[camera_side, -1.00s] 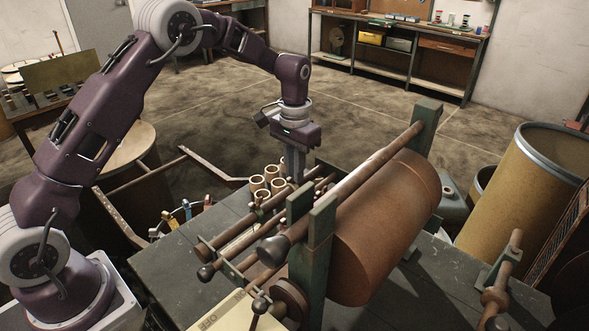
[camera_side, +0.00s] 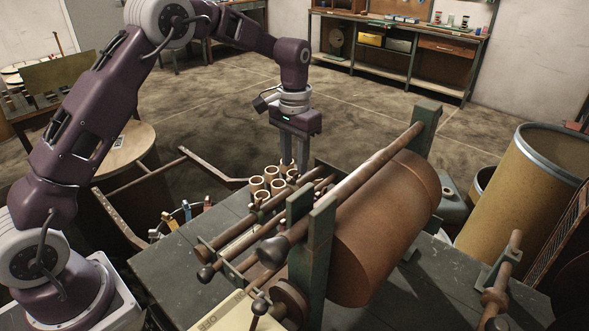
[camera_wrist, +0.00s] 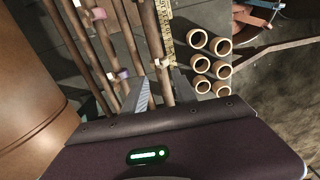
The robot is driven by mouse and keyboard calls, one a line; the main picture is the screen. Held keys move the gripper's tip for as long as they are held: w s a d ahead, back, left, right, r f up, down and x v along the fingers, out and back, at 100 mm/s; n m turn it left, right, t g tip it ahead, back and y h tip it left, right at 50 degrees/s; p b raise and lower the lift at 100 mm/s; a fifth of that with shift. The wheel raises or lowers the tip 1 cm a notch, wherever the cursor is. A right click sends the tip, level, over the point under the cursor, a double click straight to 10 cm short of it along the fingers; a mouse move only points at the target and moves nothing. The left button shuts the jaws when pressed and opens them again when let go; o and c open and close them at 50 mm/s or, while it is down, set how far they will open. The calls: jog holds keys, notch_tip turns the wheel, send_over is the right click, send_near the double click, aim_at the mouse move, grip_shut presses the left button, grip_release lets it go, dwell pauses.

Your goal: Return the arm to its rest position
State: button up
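My gripper (camera_side: 294,166) points straight down in the side view, above the far side of the work table and the rods of the winding machine. In the wrist view the fingers (camera_wrist: 160,88) show only partly past the dark gripper body. My arm is bent, reaching up from its base at the left and over to the machine.
Several short cardboard cores (camera_side: 257,183) stand just left of my gripper; they also show in the wrist view (camera_wrist: 199,39). A large brown roll (camera_side: 385,230) and green posts (camera_side: 427,120) stand at the right. Long rods (camera_side: 360,172) lie close by. Floor behind is clear.

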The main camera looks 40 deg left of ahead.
notch_tip(320, 180, up, 4)
jog(key=shift+f, duration=0.1)
jog(key=s+d+r+t, duration=0.1)
jog(key=s+r+t, duration=0.1)
jog(key=s+r, duration=1.1)
jog(key=s+d+f+t, duration=0.1)
jog(key=s+f+t, duration=0.1)
jog(key=s, duration=1.9)
jog(key=shift+d+t, duration=0.2)
jog(key=shift+t, duration=0.6)
jog(key=shift+c, duration=0.4)
